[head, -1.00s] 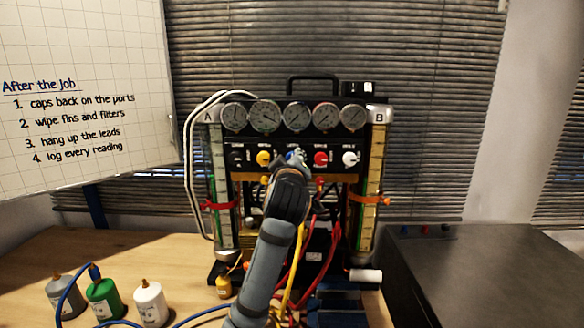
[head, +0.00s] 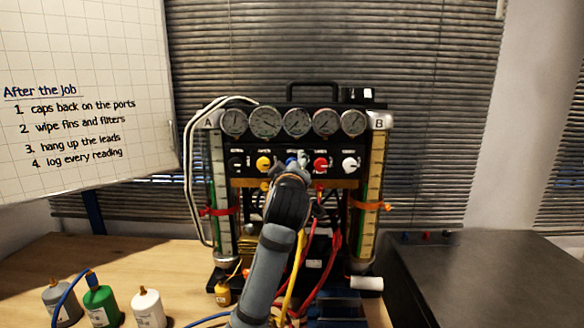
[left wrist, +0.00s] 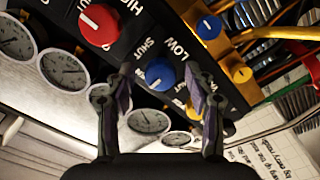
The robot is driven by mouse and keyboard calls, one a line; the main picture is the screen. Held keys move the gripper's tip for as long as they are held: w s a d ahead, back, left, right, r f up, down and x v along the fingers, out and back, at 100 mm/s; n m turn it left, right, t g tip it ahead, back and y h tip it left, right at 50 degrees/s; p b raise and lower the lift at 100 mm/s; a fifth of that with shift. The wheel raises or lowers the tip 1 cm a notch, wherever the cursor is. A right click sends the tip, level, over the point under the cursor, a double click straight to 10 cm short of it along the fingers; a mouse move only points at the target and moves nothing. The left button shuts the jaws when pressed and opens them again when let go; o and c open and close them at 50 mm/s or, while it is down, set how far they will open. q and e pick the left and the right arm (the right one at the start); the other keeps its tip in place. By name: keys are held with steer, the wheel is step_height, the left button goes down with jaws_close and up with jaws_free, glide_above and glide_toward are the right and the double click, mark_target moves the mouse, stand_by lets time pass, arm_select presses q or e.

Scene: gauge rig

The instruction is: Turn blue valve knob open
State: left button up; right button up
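The blue valve knob (left wrist: 160,74) sits on the rig's black panel in the left wrist view, its white pointer line visible, with SHUT and LOW lettering beside it. In the head view the blue knob (head: 292,159) is mostly hidden behind my left gripper (head: 297,168). In the wrist view my left gripper (left wrist: 161,82) is open, one finger on each side of the blue knob. Gaps show between the fingers and the knob; I cannot tell how deep the fingertips reach. My right gripper is not in view.
A red knob (left wrist: 97,27), yellow knob (head: 263,163) and white knob (head: 350,165) flank it. A smaller blue knob (left wrist: 209,27) sits on the brass manifold. Gauges (head: 298,122) line the top; red and yellow hoses hang below. Bottles (head: 101,306) stand on the bench at left.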

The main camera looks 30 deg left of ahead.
arm_select(q)
steer(key=shift+s+d, duration=0.1)
steer(key=v, duration=0.7)
steer(key=shift+s, duration=0.15)
stand_by(0.3)
